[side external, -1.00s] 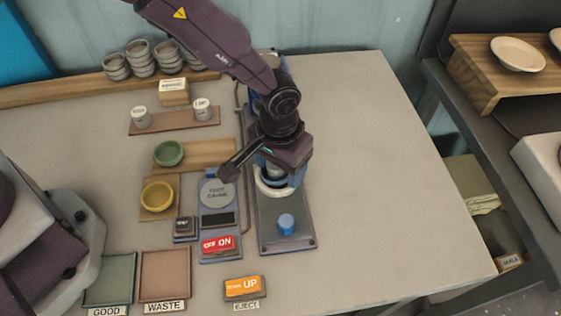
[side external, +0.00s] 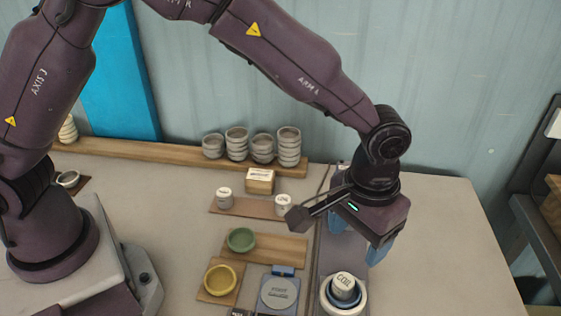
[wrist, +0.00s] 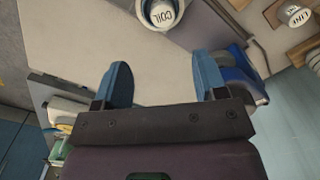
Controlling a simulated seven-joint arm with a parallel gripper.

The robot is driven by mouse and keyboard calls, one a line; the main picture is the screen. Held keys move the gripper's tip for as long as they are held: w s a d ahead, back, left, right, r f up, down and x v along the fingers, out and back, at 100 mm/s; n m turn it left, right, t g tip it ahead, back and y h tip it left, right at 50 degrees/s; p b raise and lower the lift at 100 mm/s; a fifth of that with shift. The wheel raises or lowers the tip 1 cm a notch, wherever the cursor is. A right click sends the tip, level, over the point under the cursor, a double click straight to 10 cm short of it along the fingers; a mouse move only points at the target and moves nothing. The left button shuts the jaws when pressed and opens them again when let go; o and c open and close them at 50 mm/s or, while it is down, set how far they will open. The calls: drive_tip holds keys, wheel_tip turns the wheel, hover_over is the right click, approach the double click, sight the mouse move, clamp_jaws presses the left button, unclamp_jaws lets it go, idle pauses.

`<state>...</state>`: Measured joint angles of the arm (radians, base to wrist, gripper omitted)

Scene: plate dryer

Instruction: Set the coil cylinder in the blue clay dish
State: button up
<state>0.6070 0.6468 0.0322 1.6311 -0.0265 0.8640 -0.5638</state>
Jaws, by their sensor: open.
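The coil cylinder (side external: 345,281) is white with COIL on its top. It stands upright inside the blue clay dish (side external: 344,297), whose rim shows around it. In the wrist view, the cylinder (wrist: 162,14) is at the top edge, beyond the open fingertips of my gripper (wrist: 164,64).
A green dish (side external: 241,239) and a yellow dish (side external: 220,280) sit on wooden boards to the left. Two labelled white cylinders (side external: 283,204) stand behind them. Stacked grey dishes (side external: 263,149) line the back shelf. The tabletop right of my gripper is clear.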

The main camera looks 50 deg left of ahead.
drive_tip(key=a+r+t, duration=0.1)
drive_tip(key=a+r, duration=0.7)
drive_tip(key=r, duration=0.1)
drive_tip(key=s+a+r+t, duration=0.2)
drive_tip(key=s+a+r, duration=0.2)
drive_tip(key=s+a, duration=0.4)
drive_tip(key=s+a+r+t, duration=0.2)
drive_tip(key=s+a+r, duration=0.3)
drive_tip(key=s+a, duration=0.3)
drive_tip(key=shift+s+a+t, duration=0.3)
drive_tip(key=shift+s+a, duration=0.05)
drive_tip(key=shift+s, duration=0.55)
drive_tip(key=shift+r, duration=0.15)
